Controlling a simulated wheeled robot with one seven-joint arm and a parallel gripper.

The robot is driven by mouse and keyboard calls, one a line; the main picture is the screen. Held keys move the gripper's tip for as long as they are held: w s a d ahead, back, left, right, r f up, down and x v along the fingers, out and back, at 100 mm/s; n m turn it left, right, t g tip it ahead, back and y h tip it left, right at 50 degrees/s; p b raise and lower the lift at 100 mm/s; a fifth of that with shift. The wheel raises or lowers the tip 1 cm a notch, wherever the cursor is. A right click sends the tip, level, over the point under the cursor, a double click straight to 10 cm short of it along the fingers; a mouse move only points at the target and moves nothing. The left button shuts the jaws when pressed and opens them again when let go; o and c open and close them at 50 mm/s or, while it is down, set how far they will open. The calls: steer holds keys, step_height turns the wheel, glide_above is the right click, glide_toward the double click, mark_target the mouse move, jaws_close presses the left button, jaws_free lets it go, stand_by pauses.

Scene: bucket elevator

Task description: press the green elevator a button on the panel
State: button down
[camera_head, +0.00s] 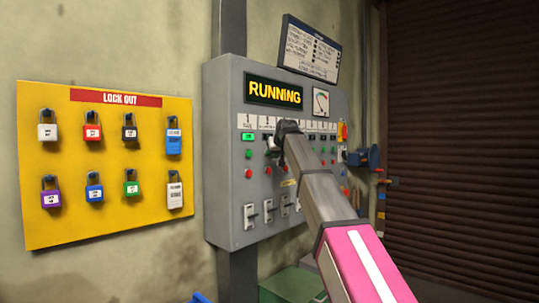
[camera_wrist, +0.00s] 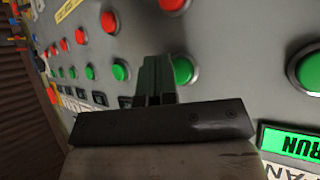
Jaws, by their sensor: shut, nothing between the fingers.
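The grey control panel (camera_head: 226,205) hangs on the wall with a row of green buttons above a row of red ones. The far-left green button (camera_head: 249,154) shows clear of my arm, and it also appears at the right of the wrist view (camera_wrist: 308,70). My gripper (camera_head: 275,143) is shut and empty, at the panel's upper left. In the wrist view its fingertips (camera_wrist: 160,62) lie beside a second green button (camera_wrist: 183,70), partly covering it; I cannot tell whether they touch. A third green button (camera_wrist: 120,70) is to their left. The labels are too small to read for elevator a.
A lit RUNNING display (camera_head: 275,92) tops the panel. Red buttons (camera_wrist: 172,4) sit near the green ones. A yellow lockout board (camera_head: 110,200) with several padlocks hangs left. A brown shutter (camera_head: 460,130) stands right, and a green box (camera_head: 290,286) is below.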

stand_by(0.4)
steer(key=shift+w+a, duration=0.25)
steer(key=shift+a, duration=0.05)
steer(key=shift+w+a, duration=0.3)
steer(key=shift+a, duration=0.1)
stand_by(0.9)
stand_by(0.3)
steer(key=shift+s+d, duration=0.55)
steer(key=shift+d, duration=0.15)
steer(key=s+d, duration=0.1)
steer(key=d, duration=0.1)
steer(key=s+d, duration=0.2)
stand_by(0.5)
stand_by(0.4)
